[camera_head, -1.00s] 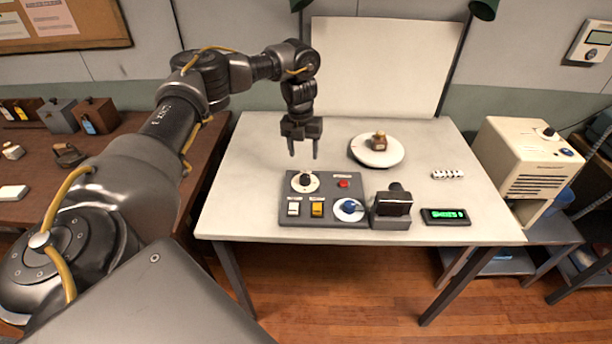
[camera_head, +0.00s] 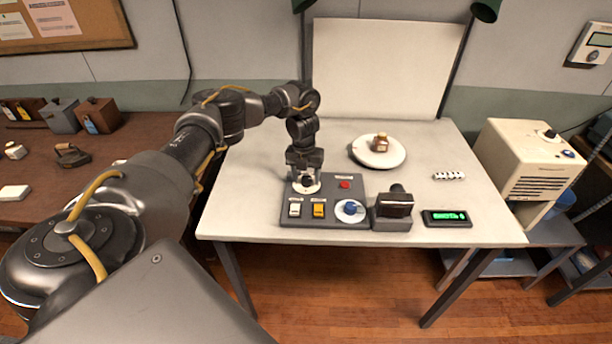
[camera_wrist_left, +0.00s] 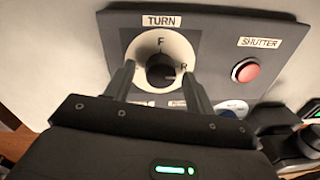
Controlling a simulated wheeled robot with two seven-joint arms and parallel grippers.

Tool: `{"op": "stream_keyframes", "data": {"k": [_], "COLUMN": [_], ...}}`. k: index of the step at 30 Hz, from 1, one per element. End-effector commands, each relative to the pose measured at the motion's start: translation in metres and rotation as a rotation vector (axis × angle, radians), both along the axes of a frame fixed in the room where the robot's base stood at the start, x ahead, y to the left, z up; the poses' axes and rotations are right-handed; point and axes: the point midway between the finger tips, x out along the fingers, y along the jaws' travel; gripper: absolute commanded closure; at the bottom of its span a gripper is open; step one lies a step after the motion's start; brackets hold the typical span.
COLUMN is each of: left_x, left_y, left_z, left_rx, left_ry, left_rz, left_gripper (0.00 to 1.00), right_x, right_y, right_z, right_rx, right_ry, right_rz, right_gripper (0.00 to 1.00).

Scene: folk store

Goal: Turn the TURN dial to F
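The TURN dial (camera_wrist_left: 160,72) is a black knob on a white round plate, with F at the top and R at the right. A faint pale mark on the knob seems to lie on the R side. My left gripper (camera_head: 306,180) is over the dial at the back left of the grey control panel (camera_head: 329,221). In the left wrist view its two fingers stand on either side of the knob with gaps, so it is open. In the head view the gripper partly hides the dial (camera_head: 306,189). My right gripper is not in view.
A red SHUTTER button (camera_wrist_left: 245,70) is right of the dial. White (camera_head: 294,209) and yellow (camera_head: 318,210) switches and a blue knob (camera_head: 351,208) sit in front. A dark device (camera_head: 392,211) and a green-lit display (camera_head: 446,218) stand to the right. A round white turntable (camera_head: 363,156) is behind.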

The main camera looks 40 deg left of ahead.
Motion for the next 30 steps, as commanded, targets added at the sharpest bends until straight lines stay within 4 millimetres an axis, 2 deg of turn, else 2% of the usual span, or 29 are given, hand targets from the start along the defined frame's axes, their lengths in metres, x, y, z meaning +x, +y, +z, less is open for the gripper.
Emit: {"op": "stream_keyframes", "data": {"k": [1,10,20,30], "left_x": [0.0,0.0,0.0,0.0], "left_y": [0.0,0.0,0.0,-0.001], "left_z": [0.0,0.0,0.001,0.003], "left_rx": [0.0,0.0,-0.001,-0.001], "left_ry": [0.0,0.0,0.0,0.0], "left_rz": [0.0,0.0,0.054,0.303], "left_gripper": [0.52,0.9,0.9,0.9], "right_x": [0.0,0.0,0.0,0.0], "right_y": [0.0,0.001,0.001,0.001], "right_z": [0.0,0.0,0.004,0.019], "right_rx": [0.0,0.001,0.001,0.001], "right_ry": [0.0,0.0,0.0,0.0], "right_rz": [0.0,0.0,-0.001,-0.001], "right_gripper": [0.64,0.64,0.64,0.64]}}
